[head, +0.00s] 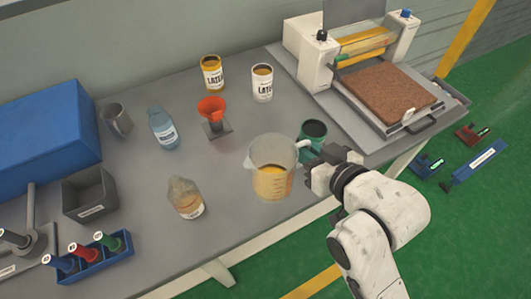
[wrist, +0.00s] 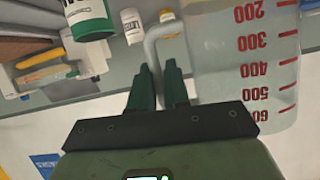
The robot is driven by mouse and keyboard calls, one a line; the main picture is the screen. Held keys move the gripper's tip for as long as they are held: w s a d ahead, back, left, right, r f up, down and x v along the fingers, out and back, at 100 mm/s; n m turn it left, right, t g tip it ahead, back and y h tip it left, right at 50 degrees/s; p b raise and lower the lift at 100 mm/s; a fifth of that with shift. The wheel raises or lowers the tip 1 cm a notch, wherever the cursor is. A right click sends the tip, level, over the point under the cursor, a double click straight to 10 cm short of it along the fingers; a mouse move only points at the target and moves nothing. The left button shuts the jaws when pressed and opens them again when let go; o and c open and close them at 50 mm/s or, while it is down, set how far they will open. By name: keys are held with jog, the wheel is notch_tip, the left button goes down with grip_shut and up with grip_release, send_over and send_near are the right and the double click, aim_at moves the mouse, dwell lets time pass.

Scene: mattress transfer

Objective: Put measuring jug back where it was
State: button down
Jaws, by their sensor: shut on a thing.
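The measuring jug (head: 268,170) is clear plastic with amber liquid low inside and appears upright. It shows over the front part of the workbench (head: 225,225); I cannot tell for sure whether its base touches the top. My gripper (head: 309,172) is to its right, shut on its handle. In the wrist view, the jug (wrist: 243,60) with red marks fills the right side, and its pale handle (wrist: 152,42) runs down to the fingertips of my gripper (wrist: 161,72). A dark green can (head: 313,129) stands just behind the handle.
An orange funnel on a stand (head: 211,108), two latex cans (head: 212,73) (head: 262,82) and a blue-tinted bottle (head: 162,130) stand behind. A amber bottle (head: 184,198) is left of the jug. A machine with a brown slab (head: 385,92) occupies the right end.

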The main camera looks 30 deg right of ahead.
jog(key=shift+w+a+f+p, duration=0.15)
jog(key=shift+w+f+p, duration=1.1)
jog(key=shift+w+f, duration=4.65)
jog(key=shift+s+f, duration=0.1)
jog(key=c, duration=1.1)
grip_release()
